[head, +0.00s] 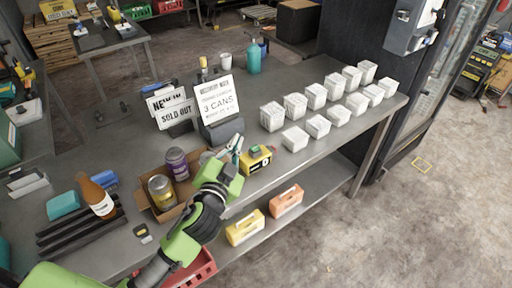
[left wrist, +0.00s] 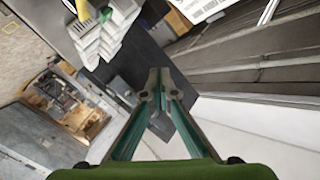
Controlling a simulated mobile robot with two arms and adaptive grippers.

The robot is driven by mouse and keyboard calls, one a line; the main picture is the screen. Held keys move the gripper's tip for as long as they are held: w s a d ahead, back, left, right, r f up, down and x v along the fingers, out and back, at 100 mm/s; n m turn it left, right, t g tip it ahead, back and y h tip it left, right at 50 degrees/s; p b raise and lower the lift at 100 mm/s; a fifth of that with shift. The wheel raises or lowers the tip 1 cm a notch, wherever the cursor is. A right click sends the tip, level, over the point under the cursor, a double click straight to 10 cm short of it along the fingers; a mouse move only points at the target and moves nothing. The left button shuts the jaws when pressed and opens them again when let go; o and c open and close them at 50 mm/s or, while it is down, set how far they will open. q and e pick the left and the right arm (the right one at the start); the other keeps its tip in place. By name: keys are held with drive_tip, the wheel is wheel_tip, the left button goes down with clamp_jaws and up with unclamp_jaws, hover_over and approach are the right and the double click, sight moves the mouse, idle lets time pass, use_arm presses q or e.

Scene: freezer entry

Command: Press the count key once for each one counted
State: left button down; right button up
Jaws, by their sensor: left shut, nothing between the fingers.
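A small yellow and black device (head: 257,159), perhaps the counter with the key, sits near the table's front edge; I cannot make out its key. My left gripper (head: 237,146) is shut and empty, just left of the device; I cannot tell whether it touches it. The fingers also show in the left wrist view (left wrist: 159,88). A sign (head: 217,101) behind reads "3 CANS".
Several white cartons (head: 315,96) stand in rows on the table's right side. An orange-brown bottle (head: 97,197) is at left. A yellow case (head: 245,228) and an orange case (head: 287,201) lie on the lower shelf.

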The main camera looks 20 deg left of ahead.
use_arm(q)
drive_tip(key=w+d+r+m+t+h, duration=0.2)
drive_tip(key=w+d+r+m+h, duration=0.1)
drive_tip(key=d+r+m+h, duration=0.9)
drive_tip(key=d+m+g+h, duration=0.4)
drive_tip(key=d+m+g, duration=0.3)
drive_tip(key=m, duration=0.3)
drive_tip(key=w+a+f+m+g+y, duration=0.4)
drive_tip(key=a+f, duration=0.1)
drive_tip(key=f, duration=0.3)
drive_tip(key=w+a+f+y, duration=0.1)
drive_tip(key=w+a+y, duration=0.1)
drive_tip(key=a, duration=0.4)
drive_tip(key=w+a+f+y, duration=0.2)
drive_tip(key=a+y, duration=0.2)
drive_tip(key=a, duration=0.2)
drive_tip(key=shift+a+y, duration=0.25)
drive_tip(key=shift+y, duration=0.15)
use_arm(e)
drive_tip(key=shift+w+d+f, duration=0.1)
drive_tip(key=shift+w+d, duration=0.05)
drive_tip(key=shift+d, duration=0.55)
use_arm(q)
drive_tip(key=shift+f, duration=0.15)
